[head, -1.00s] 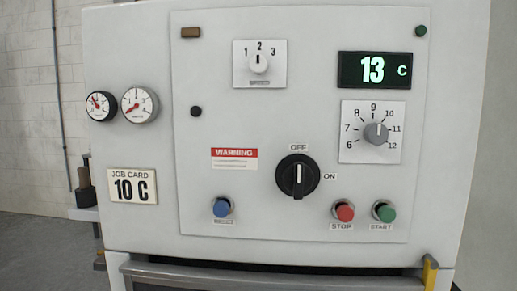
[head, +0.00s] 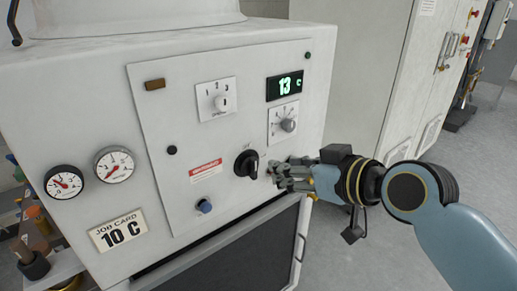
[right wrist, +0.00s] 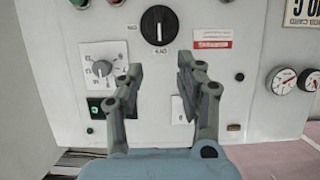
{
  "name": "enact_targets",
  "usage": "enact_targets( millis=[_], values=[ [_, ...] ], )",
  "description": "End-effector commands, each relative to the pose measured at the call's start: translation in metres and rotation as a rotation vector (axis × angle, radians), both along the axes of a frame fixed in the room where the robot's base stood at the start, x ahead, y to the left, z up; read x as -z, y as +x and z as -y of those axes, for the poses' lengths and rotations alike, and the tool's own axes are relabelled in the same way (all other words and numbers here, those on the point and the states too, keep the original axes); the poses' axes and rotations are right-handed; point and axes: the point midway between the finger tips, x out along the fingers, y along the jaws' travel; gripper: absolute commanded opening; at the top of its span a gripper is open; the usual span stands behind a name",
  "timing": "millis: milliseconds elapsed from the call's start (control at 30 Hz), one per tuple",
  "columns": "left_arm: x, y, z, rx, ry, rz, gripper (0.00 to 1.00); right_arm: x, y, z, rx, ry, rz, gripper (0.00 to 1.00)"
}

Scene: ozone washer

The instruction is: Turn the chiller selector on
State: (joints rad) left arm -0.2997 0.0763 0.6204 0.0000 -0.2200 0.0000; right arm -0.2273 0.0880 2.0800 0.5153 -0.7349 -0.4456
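The chiller selector (head: 246,164) is a black round knob with a raised handle on the white panel. The right wrist view shows the selector (right wrist: 159,25) upside down, its handle upright and in line with the OFF label; the ON label is to its left there. My right gripper (head: 283,175) is in front of the panel, just right of the selector in the head view. In the right wrist view my right gripper (right wrist: 158,68) has its fingers apart, nothing between them, and the selector beyond the tips. My left gripper is not in view.
A numbered dial (head: 288,125) and the display reading 13 C (head: 285,87) are above my right gripper. A blue button (head: 204,206) is below left of the selector. The job card (head: 118,230) reads 10 C.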

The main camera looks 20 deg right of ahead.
Motion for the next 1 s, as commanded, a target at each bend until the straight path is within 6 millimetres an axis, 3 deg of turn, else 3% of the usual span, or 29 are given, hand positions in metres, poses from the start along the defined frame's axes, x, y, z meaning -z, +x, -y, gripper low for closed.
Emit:
enact_targets(
  millis=[500,933,1000],
  values=[
    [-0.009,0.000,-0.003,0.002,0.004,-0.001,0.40,0.034,0.079,-0.028,0.002,0.002,0.001,0.37],
    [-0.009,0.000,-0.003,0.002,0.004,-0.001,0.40,0.040,0.089,-0.033,0.001,0.001,0.001,0.37],
    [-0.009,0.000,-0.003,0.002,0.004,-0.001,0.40,0.040,0.089,-0.032,0.001,0.001,0.001,0.29]
  ],
)
